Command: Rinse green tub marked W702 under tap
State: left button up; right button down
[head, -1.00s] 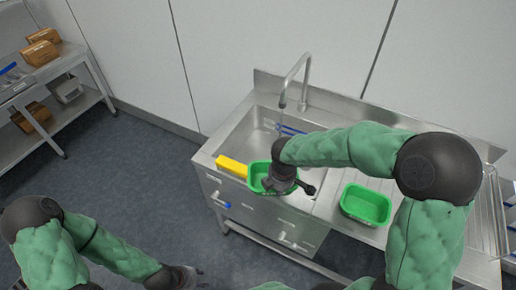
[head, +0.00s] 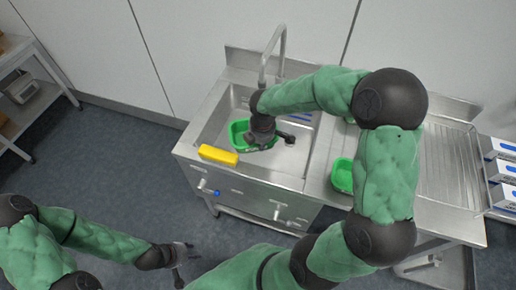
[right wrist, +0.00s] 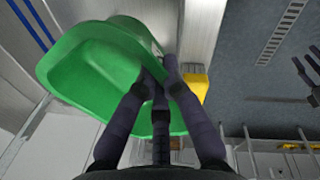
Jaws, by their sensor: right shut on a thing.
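My right gripper (head: 268,138) is shut on the wall of a green tub (head: 238,130), held over the sink basin (head: 213,128). In the right wrist view the tub (right wrist: 95,65) is tilted, with the fingers (right wrist: 160,85) at its rim. A pale label on the tub shows there but cannot be read. The tap (head: 272,52) arches over the basin behind my right wrist; its outlet is close to the wrist, and I cannot see running water. My left gripper (head: 186,262) is open and empty, low in front of the sink.
A yellow block (head: 218,156) lies on the sink's front edge. A second green tub (head: 342,175) stands on the drainboard, partly hidden by my right arm. A lever with a blue end (head: 217,193) is on the sink front.

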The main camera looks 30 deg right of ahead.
jog(key=shift+w+d+p, duration=0.4)
jog(key=shift+w+d, duration=0.8)
jog(key=shift+d, duration=0.2)
jog(key=shift+w+d+p, duration=0.45)
jog(key=shift+w+d, duration=0.7)
jog(key=shift+d, duration=0.3)
jog(key=shift+w+d+p, duration=0.4)
jog(key=shift+w+d, duration=0.8)
jog(key=shift+d, duration=0.2)
jog(key=shift+s+d, duration=0.35)
jog(key=shift+s, duration=0.1)
jog(key=shift+w+a, duration=0.4)
jog(key=shift+w, duration=0.05)
jog(key=s+a+b, duration=0.2)
jog(key=s+a, duration=0.7)
jog(key=a, duration=0.1)
jog(key=shift+a, duration=0.35)
